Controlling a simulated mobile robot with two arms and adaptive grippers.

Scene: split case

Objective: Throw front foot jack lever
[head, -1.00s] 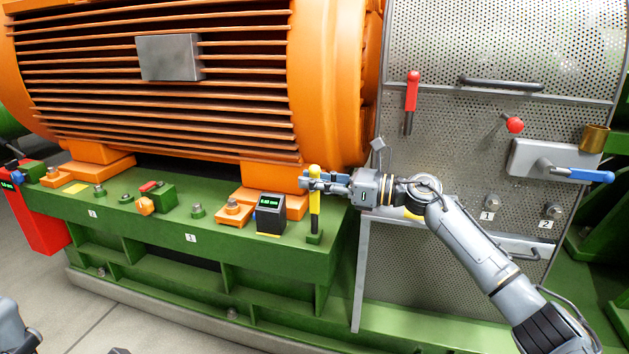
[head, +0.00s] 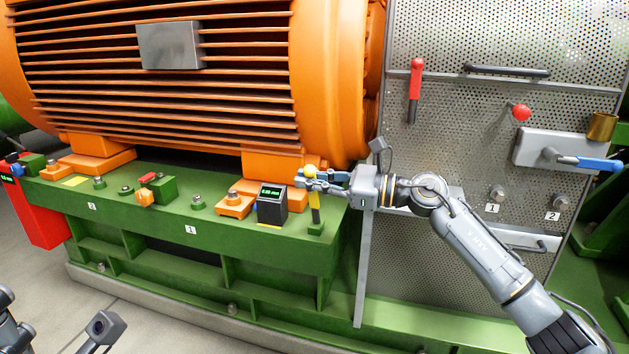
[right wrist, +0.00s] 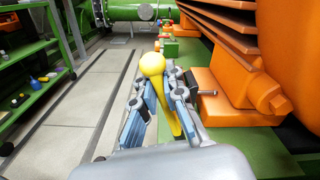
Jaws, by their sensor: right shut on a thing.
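The front foot jack lever is a yellow handle with a round knob (head: 315,213), on a small green base at the right end of the green bed. It leans slightly left in the head view. My right gripper (head: 312,181) is shut on its upper part, just below the knob. In the right wrist view the yellow lever (right wrist: 154,66) stands between the two fingers (right wrist: 160,98), knob above them. At the bottom left of the head view, grey parts of my left arm (head: 100,328) show; its fingers are cut off or unclear.
A black digital readout (head: 271,204) stands just left of the lever, beside an orange foot with a bolt (head: 234,205). The orange motor (head: 170,85) rises behind. A perforated guard panel (head: 450,130) with a red lever (head: 415,90) stands to the right.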

